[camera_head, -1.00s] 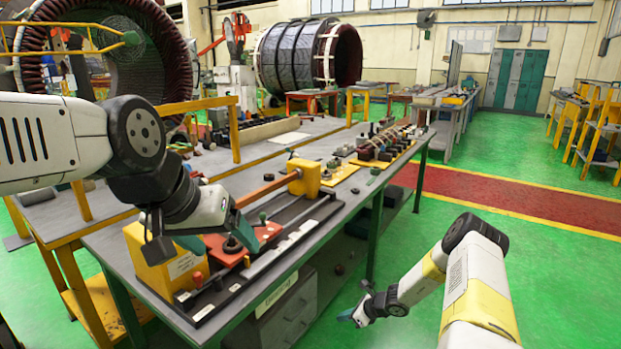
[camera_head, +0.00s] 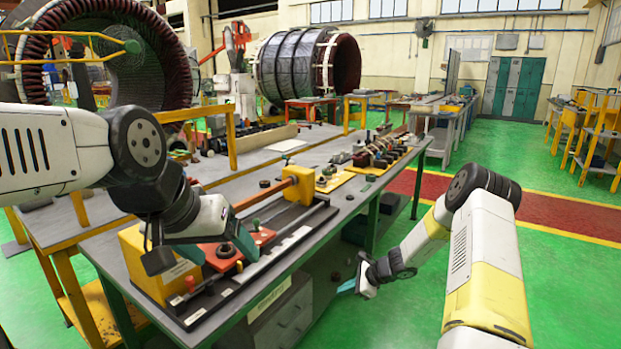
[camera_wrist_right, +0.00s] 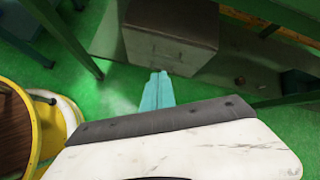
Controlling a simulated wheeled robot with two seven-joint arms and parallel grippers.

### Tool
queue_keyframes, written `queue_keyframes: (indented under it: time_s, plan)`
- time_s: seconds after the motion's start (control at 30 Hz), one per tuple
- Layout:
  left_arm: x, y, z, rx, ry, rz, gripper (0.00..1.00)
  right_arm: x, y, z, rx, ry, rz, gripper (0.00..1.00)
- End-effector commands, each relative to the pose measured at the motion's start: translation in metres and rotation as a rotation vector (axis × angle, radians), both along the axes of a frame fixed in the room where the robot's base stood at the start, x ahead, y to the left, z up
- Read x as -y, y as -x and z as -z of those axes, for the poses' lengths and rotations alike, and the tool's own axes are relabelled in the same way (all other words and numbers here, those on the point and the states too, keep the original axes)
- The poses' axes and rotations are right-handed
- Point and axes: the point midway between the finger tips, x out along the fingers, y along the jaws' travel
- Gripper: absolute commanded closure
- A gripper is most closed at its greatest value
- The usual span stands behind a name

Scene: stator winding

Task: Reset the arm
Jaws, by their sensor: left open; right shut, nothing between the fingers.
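My left gripper (camera_head: 222,245) hangs over the near end of the workbench (camera_head: 345,203), above the orange-red block (camera_head: 222,256) of the yellow fixture. It is open, and its fingertips are partly hidden by the wrist; I see nothing held in it. My right gripper (camera_head: 347,287) is off the bench's right side, above the green floor, pointing left towards the bench's drawer unit (camera_head: 290,320). In the right wrist view its teal fingers (camera_wrist_right: 157,91) are together and empty, with the drawer unit (camera_wrist_right: 168,35) beyond them.
A yellow block (camera_head: 301,185) with a copper-coloured bar stands mid-bench. Several small parts (camera_head: 378,150) lie at the bench's far end. Yellow railings (camera_head: 230,140) stand behind the left arm. The green floor (camera_head: 450,170) to the right is open, crossed by a red walkway (camera_head: 545,208).

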Motion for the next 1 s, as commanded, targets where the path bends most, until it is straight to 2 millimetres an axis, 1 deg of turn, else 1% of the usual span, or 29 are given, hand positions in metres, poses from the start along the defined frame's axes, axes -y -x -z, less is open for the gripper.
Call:
queue_keyframes:
  time_s: [0.03, 0.07, 0.1, 0.13, 0.17, 0.2, 0.27, 0.3, 0.37, 0.4, 0.47, 0.5, 0.57, 0.6, 0.67, 0.7, 0.77, 0.8, 0.87, 0.9, 0.97, 1.0]
  plan:
    - [0.0, 0.0, 0.0, 0.0, 0.0, 0.0, 0.22, -0.001, -0.001, -0.025, 0.039, 0.03, -0.049, 1.0]
    - [0.0, 0.0, 0.0, 0.0, 0.0, 0.0, 0.22, -0.003, 0.0, -0.04, 0.063, 0.048, -0.083, 1.0]
    - [0.0, 0.0, 0.0, 0.0, 0.0, 0.0, 0.22, -0.004, 0.003, -0.062, 0.097, 0.076, -0.132, 1.0]
    - [0.0, 0.0, 0.0, 0.0, 0.0, 0.0, 0.22, -0.006, 0.005, -0.079, 0.125, 0.1, -0.172, 1.0]
    - [0.0, 0.0, 0.0, 0.0, 0.0, 0.0, 0.22, -0.008, 0.009, -0.096, 0.152, 0.123, -0.214, 1.0]
    - [0.0, 0.0, 0.0, 0.0, 0.0, 0.0, 0.22, -0.01, 0.015, -0.119, 0.188, 0.155, -0.271, 1.0]
    - [0.0, 0.0, 0.0, 0.0, 0.0, 0.0, 0.22, -0.012, 0.026, -0.151, 0.24, 0.207, -0.349, 1.0]
    - [0.0, 0.0, 0.0, 0.0, 0.0, 0.0, 0.22, -0.015, 0.035, -0.172, 0.273, 0.239, -0.405, 1.0]
    - [0.0, 0.0, 0.0, 0.0, 0.0, 0.0, 0.22, -0.018, 0.049, -0.202, 0.321, 0.291, -0.482, 1.0]
    - [0.0, 0.0, 0.0, 0.0, 0.0, 0.0, 0.22, -0.019, 0.06, -0.221, 0.351, 0.325, -0.532, 1.0]
    - [0.0, 0.0, 0.0, 0.0, 0.0, 0.0, 0.22, -0.02, 0.077, -0.248, 0.397, 0.378, -0.606, 1.0]
    - [0.0, 0.0, 0.0, 0.0, 0.0, 0.0, 0.22, -0.021, 0.09, -0.265, 0.426, 0.412, -0.655, 1.0]
    - [0.0, 0.0, 0.0, 0.0, 0.0, 0.0, 0.22, -0.021, 0.109, -0.288, 0.466, 0.466, -0.722, 1.0]
    - [0.0, 0.0, 0.0, 0.0, 0.0, 0.0, 0.22, -0.022, 0.123, -0.303, 0.493, 0.502, -0.768, 1.0]
    - [0.0, 0.0, 0.0, 0.0, 0.0, 0.0, 0.22, -0.021, 0.145, -0.323, 0.532, 0.556, -0.834, 1.0]
    - [0.0, 0.0, 0.0, 0.0, 0.0, 0.0, 0.22, -0.02, 0.16, -0.336, 0.556, 0.593, -0.876, 1.0]
    - [0.0, 0.0, 0.0, 0.0, 0.0, 0.0, 0.22, -0.017, 0.182, -0.353, 0.592, 0.648, -0.937, 1.0]
    - [0.0, 0.0, 0.0, 0.0, 0.0, 0.0, 0.22, -0.016, 0.198, -0.362, 0.614, 0.685, -0.976, 1.0]
    - [0.0, 0.0, 0.0, 0.0, 0.0, 0.0, 0.22, -0.012, 0.221, -0.375, 0.646, 0.742, -1.033, 1.0]
    - [0.0, 0.0, 0.0, 0.0, 0.0, 0.0, 0.22, -0.009, 0.237, -0.383, 0.667, 0.778, -1.069, 1.0]
    - [0.0, 0.0, 0.0, 0.0, 0.0, 0.0, 0.22, -0.004, 0.261, -0.393, 0.697, 0.836, -1.122, 1.0]
    - [0.0, 0.0, 0.0, 0.0, 0.0, 0.0, 0.22, 0.0, 0.276, -0.397, 0.715, 0.873, -1.154, 1.0]
